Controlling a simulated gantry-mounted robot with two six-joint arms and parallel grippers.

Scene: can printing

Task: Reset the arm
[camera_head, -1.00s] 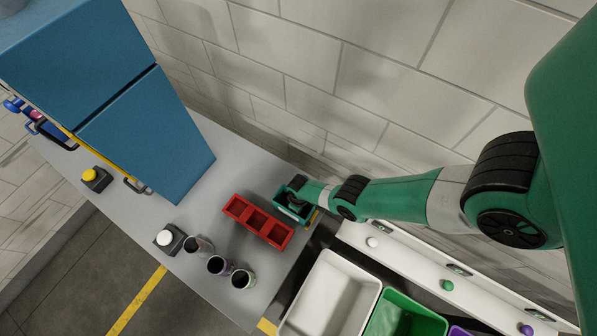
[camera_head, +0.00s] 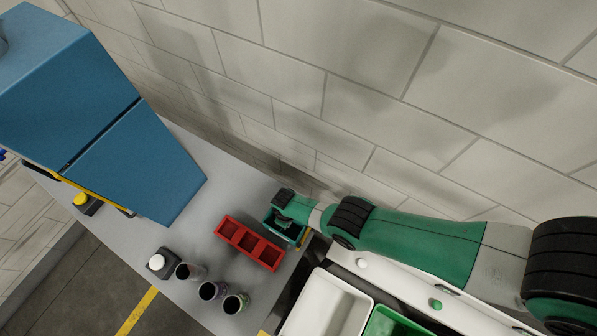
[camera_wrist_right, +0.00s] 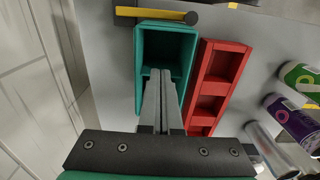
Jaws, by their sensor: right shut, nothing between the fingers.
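My right arm (camera_head: 410,240) comes in from the right in the head view and reaches to the green box at the table's end. In the right wrist view my right gripper (camera_wrist_right: 160,78) is shut, with its two fingers together and nothing between them. Its fingertips show over the open green box (camera_wrist_right: 166,43), which looks empty where I can see into it. I cannot tell how far the tips are above its floor. My left gripper is in neither view.
A red three-slot rack (camera_head: 249,243) stands beside the green box. Several cans (camera_head: 211,291) stand at the table's front edge, near a white button (camera_head: 157,262). A blue machine (camera_head: 135,165) fills the left. A white bin (camera_head: 328,306) is at lower right; a brick wall stands behind.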

